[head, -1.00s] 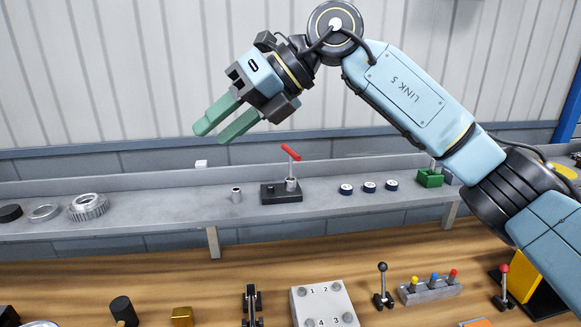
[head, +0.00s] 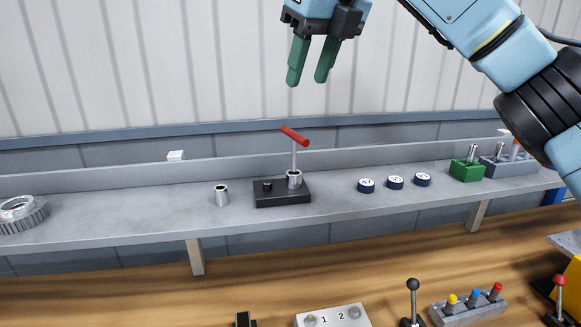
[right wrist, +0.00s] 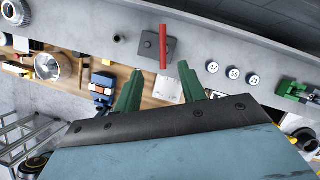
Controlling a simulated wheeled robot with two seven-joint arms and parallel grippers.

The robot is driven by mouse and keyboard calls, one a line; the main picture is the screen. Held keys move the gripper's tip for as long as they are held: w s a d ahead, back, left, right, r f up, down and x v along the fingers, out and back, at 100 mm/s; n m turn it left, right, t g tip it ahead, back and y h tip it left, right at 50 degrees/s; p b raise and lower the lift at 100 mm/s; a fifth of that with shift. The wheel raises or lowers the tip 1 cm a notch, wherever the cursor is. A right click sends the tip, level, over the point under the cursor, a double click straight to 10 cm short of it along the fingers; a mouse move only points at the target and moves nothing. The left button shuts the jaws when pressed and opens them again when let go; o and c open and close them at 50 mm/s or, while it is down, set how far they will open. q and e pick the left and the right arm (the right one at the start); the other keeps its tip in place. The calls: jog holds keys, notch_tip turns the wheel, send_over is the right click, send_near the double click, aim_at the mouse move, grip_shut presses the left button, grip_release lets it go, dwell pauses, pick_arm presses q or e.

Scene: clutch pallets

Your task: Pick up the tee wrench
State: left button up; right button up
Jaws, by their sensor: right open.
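The tee wrench (head: 294,137) has a red crossbar and a thin metal shaft. It stands upright in a metal socket on a black block (head: 281,194) on the grey shelf. Its red bar also shows in the right wrist view (right wrist: 163,46), beyond and roughly between the fingertips. My right gripper (head: 309,84) is open and empty above the wrench, its green fingers pointing down. It also shows in the right wrist view (right wrist: 161,72). My left gripper is not in view.
On the shelf (head: 120,207), a metal sleeve (head: 222,195) stands left of the block, and several numbered dark discs (head: 395,182) lie to its right. A green holder (head: 466,170) is farther right, a gear (head: 22,214) far left. A workbench (head: 240,284) lies below.

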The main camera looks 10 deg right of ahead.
aim_at(296, 133)
jog(key=x, duration=0.8)
jog(key=shift+f, duration=0.2)
jog(key=shift+s+d+x, duration=0.1)
jog(key=shift+d+x, duration=0.05)
jog(key=shift+x, duration=1.2)
jog(key=shift+s+d+x, duration=0.1)
jog(key=shift+d+x, duration=0.05)
jog(key=shift+x, duration=1.15)
jog(key=shift+f, duration=0.15)
jog(key=shift+c, duration=0.4)
grip_shut()
